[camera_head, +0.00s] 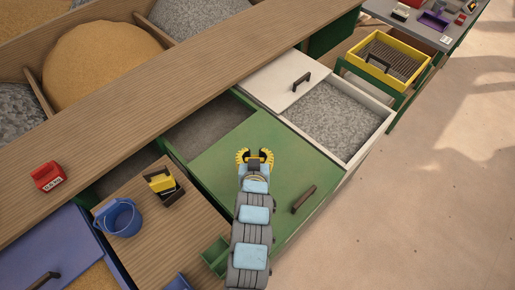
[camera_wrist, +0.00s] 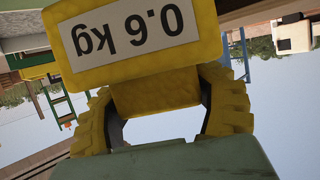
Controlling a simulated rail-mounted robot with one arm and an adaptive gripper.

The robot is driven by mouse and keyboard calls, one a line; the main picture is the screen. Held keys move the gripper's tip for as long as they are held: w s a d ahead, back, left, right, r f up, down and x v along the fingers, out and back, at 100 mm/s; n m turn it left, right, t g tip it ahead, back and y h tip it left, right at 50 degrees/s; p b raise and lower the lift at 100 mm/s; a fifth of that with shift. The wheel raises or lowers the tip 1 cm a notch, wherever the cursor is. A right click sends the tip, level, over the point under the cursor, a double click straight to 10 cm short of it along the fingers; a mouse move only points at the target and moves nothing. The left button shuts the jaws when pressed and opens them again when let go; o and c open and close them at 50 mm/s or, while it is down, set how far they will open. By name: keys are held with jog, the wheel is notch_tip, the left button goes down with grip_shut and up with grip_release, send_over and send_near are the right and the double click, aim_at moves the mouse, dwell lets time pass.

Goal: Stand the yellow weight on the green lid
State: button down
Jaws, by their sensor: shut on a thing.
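My gripper (camera_head: 255,156) is over the green lid (camera_head: 285,170) in the head view. It is shut on the yellow weight (camera_wrist: 155,88), which fills the top of the wrist view with its "0.6 kg" label upside down. The narrower part of the weight sits between the two yellow fingers. In the head view the weight is mostly hidden by my gripper, and I cannot tell whether it touches the lid. The green lid lies flat over a green-framed drawer, with a dark handle (camera_head: 303,199) at its right side.
A grey gravel bin (camera_head: 335,120) with a white lid (camera_head: 288,80) is behind. A blue bucket (camera_head: 118,218), a yellow-and-black item (camera_head: 162,181) and a red weight (camera_head: 48,176) stand on wood at left. The lid is bare around my gripper.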

jog(key=w+f, duration=0.2)
jog(key=w, duration=0.1)
jog(key=w+f, duration=0.3)
jog(key=w+f+b, duration=0.1)
jog(key=w+f, duration=0.1)
jog(key=w, duration=0.1)
jog(key=shift+w+d+f, duration=0.2)
jog(key=shift+d+f, duration=0.15)
jog(key=shift+f, duration=1.55)
jog(key=shift+f, duration=0.1)
jog(key=shift+c, duration=1.8)
grip_release()
